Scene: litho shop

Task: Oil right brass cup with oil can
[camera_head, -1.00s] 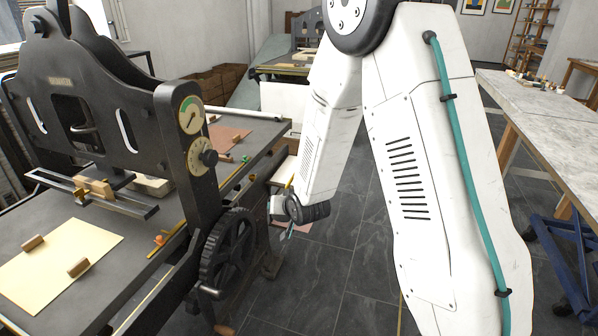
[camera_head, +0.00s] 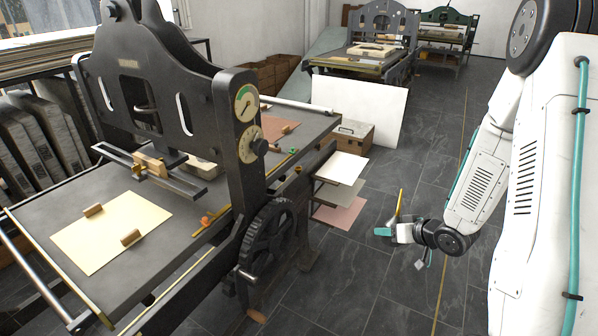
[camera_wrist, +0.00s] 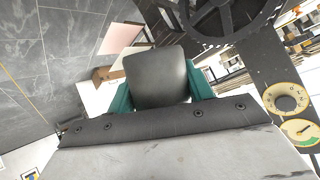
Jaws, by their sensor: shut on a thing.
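My gripper (camera_head: 392,231) is in the air right of the black press, over the floor. In the wrist view my gripper (camera_wrist: 161,92) has its teal fingers on both sides of a dark grey body, which I take to be the oil can (camera_wrist: 160,76). In the head view a thin brass-coloured spout of the oil can (camera_head: 400,203) rises above the gripper; the body is mostly hidden. A small brass and orange fitting (camera_head: 205,220) sits on the near rail of the press. I cannot tell which is the right brass cup.
The black press (camera_head: 238,150) has two dials, a toothed wheel (camera_head: 268,240) and a bed with a cream sheet (camera_head: 110,232). Sheets on low shelves (camera_head: 342,168) stick out beside it. A white board (camera_head: 360,108) and wooden box stand behind. Tiled floor lies open around my gripper.

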